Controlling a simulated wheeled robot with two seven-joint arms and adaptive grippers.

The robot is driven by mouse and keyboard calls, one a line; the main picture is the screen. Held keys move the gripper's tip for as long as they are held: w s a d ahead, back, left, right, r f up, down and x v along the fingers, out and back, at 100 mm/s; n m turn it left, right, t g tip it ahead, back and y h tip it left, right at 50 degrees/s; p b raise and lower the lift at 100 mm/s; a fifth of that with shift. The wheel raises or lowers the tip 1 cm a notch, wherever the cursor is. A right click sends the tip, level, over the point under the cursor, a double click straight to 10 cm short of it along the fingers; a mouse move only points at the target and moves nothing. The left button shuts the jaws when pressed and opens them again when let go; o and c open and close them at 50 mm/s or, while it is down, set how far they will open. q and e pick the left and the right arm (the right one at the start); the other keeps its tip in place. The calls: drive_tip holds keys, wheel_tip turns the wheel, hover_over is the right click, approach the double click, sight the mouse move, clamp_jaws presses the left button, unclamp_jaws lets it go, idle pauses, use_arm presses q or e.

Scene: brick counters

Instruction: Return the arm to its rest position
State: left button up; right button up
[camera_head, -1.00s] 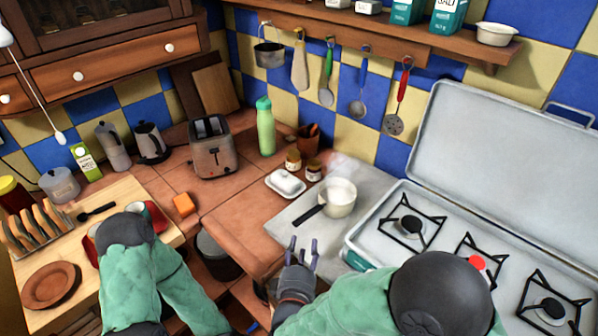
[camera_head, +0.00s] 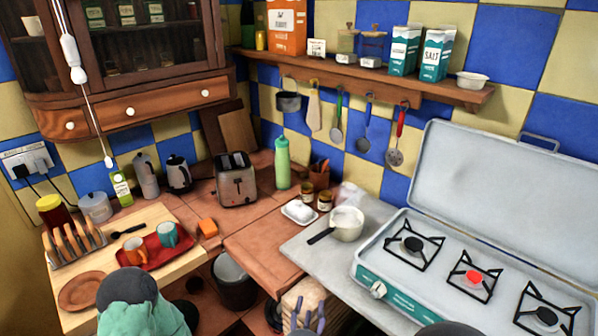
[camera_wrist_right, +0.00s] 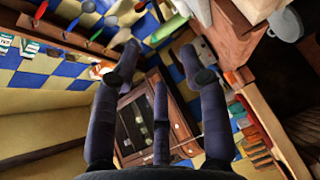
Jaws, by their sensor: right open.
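My right gripper (camera_head: 308,317) shows at the bottom edge of the head view, only its purple-grey fingertips in sight. It is in front of the brick counter and below the white saucepan (camera_head: 347,224), apart from both. In the right wrist view the fingers of the right gripper (camera_wrist_right: 160,68) are spread, with nothing between them. My left arm (camera_head: 135,305) shows at the bottom left as a green sleeve with a dark round joint. Its gripper is not seen.
The gas stove (camera_head: 425,262) with its lid up stands at the right. A red tray (camera_head: 153,262) with two cups rests on the wooden board (camera_head: 66,318) at the left. A dark bin (camera_head: 232,290) stands below the counter. The space around the right fingers looks clear.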

drive_tip(key=d+f+m+g+y, duration=0.35)
drive_tip(key=f+m+g, duration=0.45)
drive_tip(key=f, duration=1.2)
drive_tip(key=s+d+f+m+g+y, duration=0.3)
drive_tip(key=s+f+m+g, duration=0.4)
drive_tip(key=s+f, duration=0.6)
drive_tip(key=shift+s+d+m+g, duration=0.3)
drive_tip(key=shift+s+d+m, duration=0.15)
drive_tip(key=shift+s+m, duration=0.55)
drive_tip(key=shift+f, duration=0.1)
